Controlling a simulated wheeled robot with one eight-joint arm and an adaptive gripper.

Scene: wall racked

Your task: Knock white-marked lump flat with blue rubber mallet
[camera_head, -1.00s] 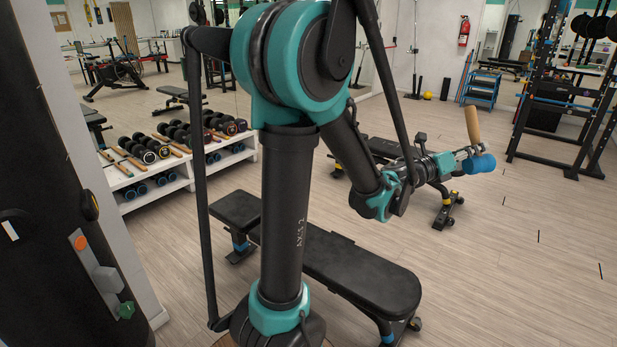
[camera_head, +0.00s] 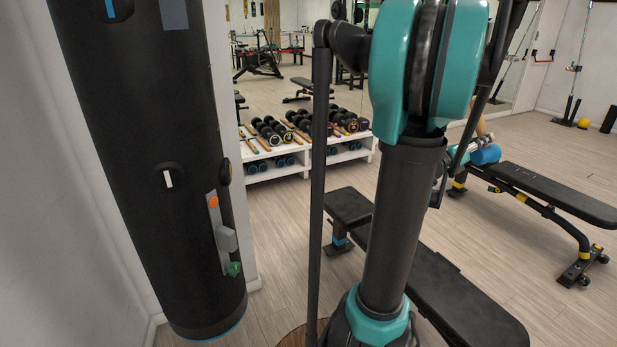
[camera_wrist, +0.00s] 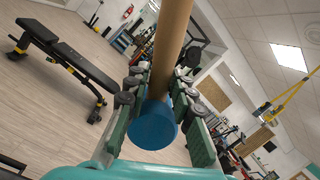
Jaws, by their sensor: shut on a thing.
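The white-marked lump (camera_head: 168,178) is a dark, rounded bump with a short white stripe, standing out from the front of the tall black hanging bag (camera_head: 135,110) at left in the head view. The blue rubber mallet has a blue head (camera_head: 487,154) and a tan wooden handle (camera_head: 481,124); they show past my arm at right. In the wrist view, my gripper (camera_wrist: 160,80) is shut on the mallet, with the blue head (camera_wrist: 153,125) between the fingers and the handle rising past the top edge. My gripper is far right of the bag, largely hidden by my arm in the head view.
Beside the white-marked lump is another dark lump (camera_head: 224,172) with a yellowish mark. A grey strip (camera_head: 218,237) with orange, grey and green pieces is on the bag. Black benches (camera_head: 555,190) and a white dumbbell rack (camera_head: 305,170) stand around.

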